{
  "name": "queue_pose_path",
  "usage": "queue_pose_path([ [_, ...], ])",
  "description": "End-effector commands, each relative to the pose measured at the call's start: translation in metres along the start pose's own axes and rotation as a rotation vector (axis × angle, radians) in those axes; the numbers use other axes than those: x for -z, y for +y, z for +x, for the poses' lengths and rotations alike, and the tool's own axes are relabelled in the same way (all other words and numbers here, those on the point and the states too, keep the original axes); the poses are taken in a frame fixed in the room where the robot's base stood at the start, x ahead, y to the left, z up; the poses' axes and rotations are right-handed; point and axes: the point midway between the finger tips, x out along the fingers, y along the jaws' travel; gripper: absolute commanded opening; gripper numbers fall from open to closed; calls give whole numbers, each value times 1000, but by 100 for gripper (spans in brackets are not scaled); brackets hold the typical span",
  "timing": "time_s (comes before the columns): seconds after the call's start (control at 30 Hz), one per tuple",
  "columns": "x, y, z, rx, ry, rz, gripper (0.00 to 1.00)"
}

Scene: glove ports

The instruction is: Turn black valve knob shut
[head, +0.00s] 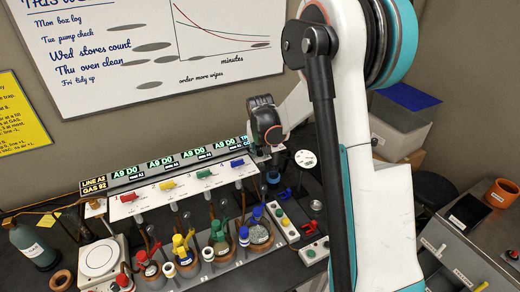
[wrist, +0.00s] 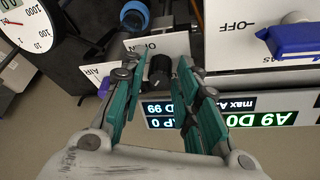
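The black valve knob (wrist: 159,72) shows in the wrist view, in front of a small white plate with upside-down lettering. My gripper (wrist: 160,78) has its two teal fingers apart, one on each side of the knob. A gap shows on the knob's left; its right side is close to the other finger, and I cannot tell whether they touch. In the head view my gripper (head: 273,160) points down at the right end of the valve panel (head: 180,190). The black knob cannot be made out there.
A blue knob (wrist: 135,13) is just beyond the left finger in the wrist view. Another blue handle (wrist: 292,37) is on the panel at right. A round dial (wrist: 30,25) stands at left. Flasks (head: 220,235) with coloured clamps stand before the panel in the head view.

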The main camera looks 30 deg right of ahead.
Motion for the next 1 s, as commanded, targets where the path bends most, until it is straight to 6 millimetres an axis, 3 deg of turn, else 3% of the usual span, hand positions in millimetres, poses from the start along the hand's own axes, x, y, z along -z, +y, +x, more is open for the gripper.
queue_pose_path([
  [0.1, 0, 0, 0, 0, 0, 0, 27],
  [0.23, 0, 0, 0, 0, 0, 0, 0],
  [0.67, 0, 1, 0, 24, 0, -55, 0],
  [1.0, 0, 4, 1, 114, 1, -274, 0],
])
